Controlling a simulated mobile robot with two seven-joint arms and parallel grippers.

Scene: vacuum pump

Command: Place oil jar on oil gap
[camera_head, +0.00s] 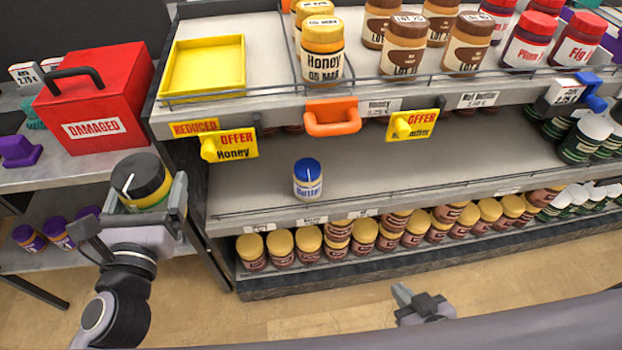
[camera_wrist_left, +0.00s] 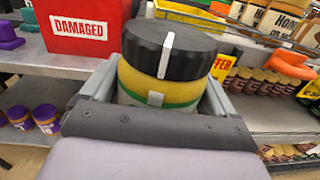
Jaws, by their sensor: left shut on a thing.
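My left gripper (camera_head: 146,194) is shut on a jar with a black lid (camera_head: 141,178). The jar has a yellow body with a green band, and a white mark crosses its lid. It stands roughly upright between the fingers, in the air in front of the shelves. The left wrist view shows the same jar (camera_wrist_left: 160,90) between both fingers; its label cannot be read. No place marked for oil can be made out on the shelves. My right gripper (camera_head: 420,302) shows only partly at the bottom edge, apart from the shelves; its opening cannot be made out.
A blue-lidded jar (camera_head: 308,180) stands alone on the mostly bare middle shelf (camera_head: 420,165). A yellow tray (camera_head: 205,68) and honey jars (camera_head: 322,50) are on the top shelf. A red DAMAGED box (camera_head: 95,100) stands left. Orange (camera_head: 332,117) and yellow tags jut from the shelf edge.

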